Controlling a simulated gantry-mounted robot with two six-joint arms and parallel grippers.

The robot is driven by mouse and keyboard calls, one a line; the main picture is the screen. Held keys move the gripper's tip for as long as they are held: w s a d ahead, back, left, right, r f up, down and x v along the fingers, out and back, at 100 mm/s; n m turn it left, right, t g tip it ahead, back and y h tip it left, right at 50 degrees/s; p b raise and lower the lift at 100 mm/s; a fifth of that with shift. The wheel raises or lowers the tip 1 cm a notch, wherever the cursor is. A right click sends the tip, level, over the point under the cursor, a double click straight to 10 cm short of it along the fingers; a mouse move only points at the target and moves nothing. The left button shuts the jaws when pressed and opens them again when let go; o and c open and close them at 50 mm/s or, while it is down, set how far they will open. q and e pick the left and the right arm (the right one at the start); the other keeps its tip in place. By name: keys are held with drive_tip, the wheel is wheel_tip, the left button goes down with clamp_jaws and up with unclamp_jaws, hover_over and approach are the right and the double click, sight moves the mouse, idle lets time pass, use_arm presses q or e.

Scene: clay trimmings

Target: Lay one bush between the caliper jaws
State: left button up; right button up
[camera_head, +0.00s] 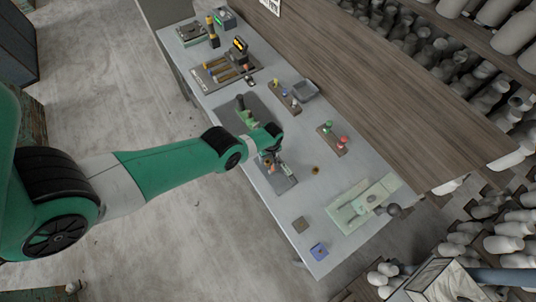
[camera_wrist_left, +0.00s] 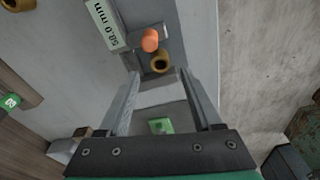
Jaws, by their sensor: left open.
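My left gripper (camera_head: 268,153) hangs over the middle of the bench. In the left wrist view its two fingers (camera_wrist_left: 158,76) are apart with nothing between them. A brass ring-shaped bush (camera_wrist_left: 159,62) is just beyond the fingertips, on or over a dark mat (camera_wrist_left: 192,25), close to an orange knob (camera_wrist_left: 150,40). My right gripper is not in view.
A pale green board (camera_head: 345,217) lies toward the bench's near end, with a blue block (camera_head: 319,250) and brown square (camera_head: 300,224) nearby. Small holders with coloured pegs (camera_head: 333,138) and a grey tray (camera_head: 305,90) stand toward the wooden back panel. Bare bench surrounds the loose bush.

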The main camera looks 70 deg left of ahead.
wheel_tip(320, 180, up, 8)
drive_tip(key=p, duration=0.6)
